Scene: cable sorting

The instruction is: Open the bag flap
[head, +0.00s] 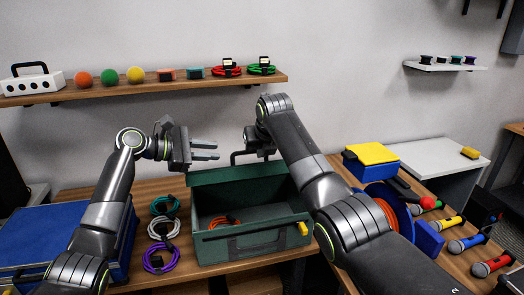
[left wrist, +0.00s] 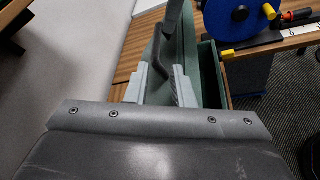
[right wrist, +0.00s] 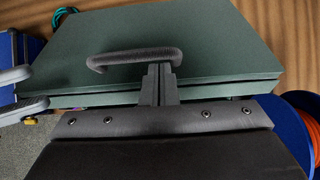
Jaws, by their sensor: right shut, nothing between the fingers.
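The green bag (head: 250,245) stands on the wooden table with its top open. Its flap (head: 225,174) is raised along the back edge; the flap's broad green face shows in the right wrist view (right wrist: 215,45). A black handle (right wrist: 135,57) is on the flap; it also shows in the left wrist view (left wrist: 158,52). My left gripper (head: 207,150) is open at the flap's left side, fingers pointing toward the handle, which appears between them in the left wrist view. My right gripper (right wrist: 160,75) is shut and empty close to the handle. Whether it touches the flap I cannot tell.
An orange cable (head: 222,222) lies inside the bag. Green, white and purple cables (head: 160,258) lie left of it. A blue case (head: 40,235) stands at far left. A blue reel (head: 395,205), a yellow-lidded box (head: 370,155) and several microphones (head: 465,243) are at right.

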